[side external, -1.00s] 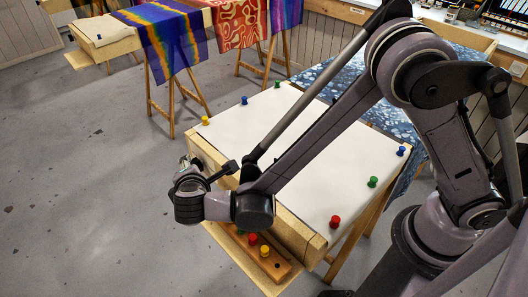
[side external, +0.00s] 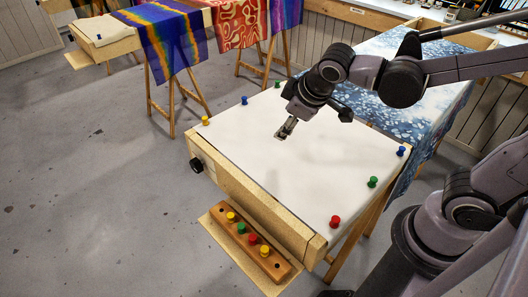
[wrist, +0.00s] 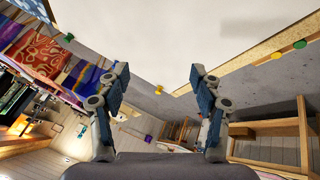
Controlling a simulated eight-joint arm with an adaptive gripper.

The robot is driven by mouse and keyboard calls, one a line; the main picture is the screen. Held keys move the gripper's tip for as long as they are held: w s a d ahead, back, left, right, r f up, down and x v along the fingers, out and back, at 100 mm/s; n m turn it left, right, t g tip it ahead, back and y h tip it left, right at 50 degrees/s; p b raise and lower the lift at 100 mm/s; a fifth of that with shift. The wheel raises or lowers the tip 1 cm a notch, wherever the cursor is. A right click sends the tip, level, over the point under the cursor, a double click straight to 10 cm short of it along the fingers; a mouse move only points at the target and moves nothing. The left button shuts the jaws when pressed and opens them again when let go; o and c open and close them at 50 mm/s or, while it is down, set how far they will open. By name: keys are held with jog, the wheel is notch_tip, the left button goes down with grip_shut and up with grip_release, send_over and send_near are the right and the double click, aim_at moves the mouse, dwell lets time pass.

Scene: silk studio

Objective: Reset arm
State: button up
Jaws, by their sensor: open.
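My gripper (side external: 285,131) is open and empty, held above the white cloth (side external: 300,165) on the wooden frame table. In the wrist view its two blue-grey fingers (wrist: 158,76) stand wide apart with nothing between them. Coloured pins stand along the cloth's edges: yellow (side external: 205,120), blue (side external: 244,100), green (side external: 277,84), another blue (side external: 401,151), another green (side external: 373,182) and red (side external: 335,221).
A wooden pin rack (side external: 280,268) with yellow, green and red pins sits on a low ledge at the table's front. Blue patterned fabric (side external: 385,100) lies behind the table. Draped stands (side external: 175,40) are at the back left. Grey floor at left is clear.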

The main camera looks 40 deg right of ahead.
jog(key=s+d+m+t+y, duration=0.1)
jog(key=s+d+m, duration=0.3)
jog(key=s, duration=0.4)
jog(key=shift+d+m+y, duration=0.2)
jog(key=shift+m+y, duration=0.1)
jog(key=shift+m, duration=0.5)
